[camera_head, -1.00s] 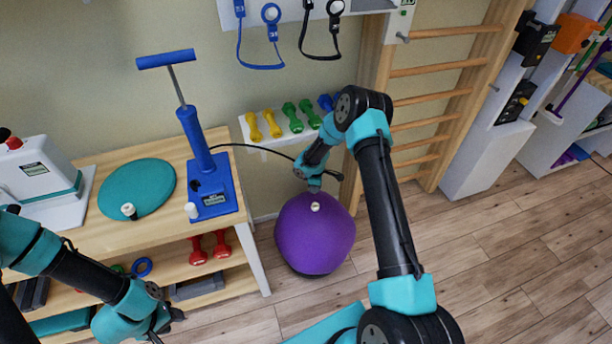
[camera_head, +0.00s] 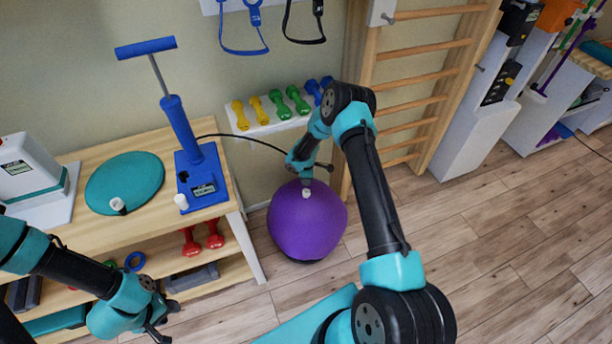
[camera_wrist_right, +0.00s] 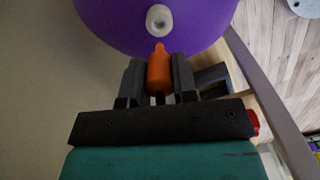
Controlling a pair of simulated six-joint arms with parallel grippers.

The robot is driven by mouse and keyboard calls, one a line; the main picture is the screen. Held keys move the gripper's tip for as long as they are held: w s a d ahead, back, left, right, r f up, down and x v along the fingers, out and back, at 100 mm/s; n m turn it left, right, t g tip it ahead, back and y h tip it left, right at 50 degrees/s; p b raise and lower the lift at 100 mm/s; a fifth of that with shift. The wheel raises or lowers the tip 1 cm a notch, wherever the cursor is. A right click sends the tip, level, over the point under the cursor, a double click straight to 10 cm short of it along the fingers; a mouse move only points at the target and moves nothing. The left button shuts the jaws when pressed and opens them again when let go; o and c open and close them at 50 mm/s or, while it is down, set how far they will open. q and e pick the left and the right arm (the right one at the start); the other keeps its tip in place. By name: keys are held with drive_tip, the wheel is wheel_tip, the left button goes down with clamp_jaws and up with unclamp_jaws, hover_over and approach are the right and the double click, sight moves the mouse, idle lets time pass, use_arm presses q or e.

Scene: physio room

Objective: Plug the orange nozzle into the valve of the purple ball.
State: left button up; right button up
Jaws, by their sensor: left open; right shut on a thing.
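The purple ball (camera_head: 300,228) sits low beside the wooden table, with its pale valve (camera_head: 306,193) facing up. My right gripper (camera_head: 307,180) is close to the valve. In the right wrist view my right gripper (camera_wrist_right: 159,78) is shut on the orange nozzle (camera_wrist_right: 159,72). The nozzle's narrow tip points at the valve (camera_wrist_right: 159,20) and appears just short of its near rim, outside the hole. I cannot tell the exact gap in depth. My left gripper (camera_head: 161,325) is open and empty at the lower left, away from the ball.
A blue pump (camera_head: 203,180) stands on the wooden table (camera_head: 120,228), with a black hose running towards my right gripper. A teal disc (camera_head: 125,182) lies beside it. A shelf with several dumbbells (camera_head: 272,125) and wall bars (camera_head: 420,75) are behind.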

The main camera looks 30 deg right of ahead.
drive_tip(key=shift+f, duration=1.8)
drive_tip(key=shift+f, duration=1.4)
idle(0.4)
drive_tip(key=o, duration=1)
drive_tip(key=shift+c, duration=0.2)
drive_tip(key=shift+r, duration=3.5)
